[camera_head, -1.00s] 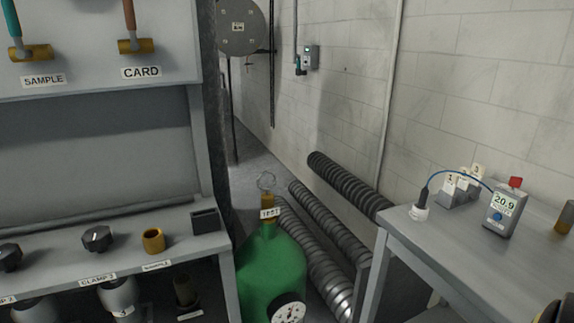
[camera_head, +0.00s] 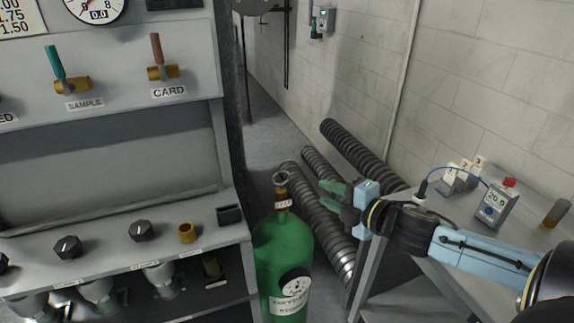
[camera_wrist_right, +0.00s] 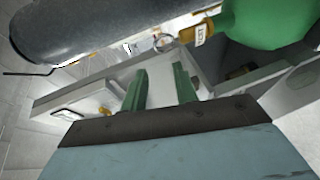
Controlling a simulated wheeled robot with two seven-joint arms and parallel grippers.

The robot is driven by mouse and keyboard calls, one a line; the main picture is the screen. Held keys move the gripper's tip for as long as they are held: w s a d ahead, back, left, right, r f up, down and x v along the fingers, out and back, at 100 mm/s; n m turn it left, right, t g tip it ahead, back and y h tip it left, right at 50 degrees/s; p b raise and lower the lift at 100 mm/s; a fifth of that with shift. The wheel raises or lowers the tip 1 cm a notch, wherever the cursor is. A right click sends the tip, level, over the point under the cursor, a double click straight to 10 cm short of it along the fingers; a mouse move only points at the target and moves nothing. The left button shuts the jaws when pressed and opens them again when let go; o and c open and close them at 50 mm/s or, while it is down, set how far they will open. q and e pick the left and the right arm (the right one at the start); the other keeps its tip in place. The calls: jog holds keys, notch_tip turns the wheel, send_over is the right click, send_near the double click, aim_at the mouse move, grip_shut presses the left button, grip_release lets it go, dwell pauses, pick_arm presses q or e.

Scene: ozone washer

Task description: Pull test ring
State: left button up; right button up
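The test ring (camera_head: 281,180) is a thin metal ring on top of a brass fitting (camera_head: 283,197) with a label that seems to read TEST. The fitting tops a green oxygen cylinder (camera_head: 283,245). In the right wrist view the ring (camera_wrist_right: 163,42) shows near the top, beside the tag and the green cylinder (camera_wrist_right: 262,22). My right gripper (camera_head: 331,189) is to the right of the ring, its green fingers apart and empty, pointing left. In the right wrist view its two fingers (camera_wrist_right: 160,88) have a clear gap. My left gripper is not in view.
A grey cabinet (camera_head: 110,140) with valves and knobs stands left of the cylinder. Ribbed hoses (camera_head: 345,150) lie behind it along the wall. A grey table (camera_head: 430,280) at right carries a gas meter (camera_head: 490,207) and a small numbered box (camera_head: 462,175).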

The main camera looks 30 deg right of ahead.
aim_at(282, 172)
jog(key=shift+a+r+p+x, duration=0.1)
jog(key=shift+a+r+x, duration=0.1)
jog(key=shift+x, duration=2)
jog(key=shift+a+r+p+x, duration=0.15)
jog(key=shift+r+x, duration=0.05)
jog(key=shift+x, duration=2)
jog(key=shift+a+r+p+x, duration=0.1)
jog(key=shift+a+r+x, duration=0.1)
jog(key=shift+x, duration=2)
grip_shut()
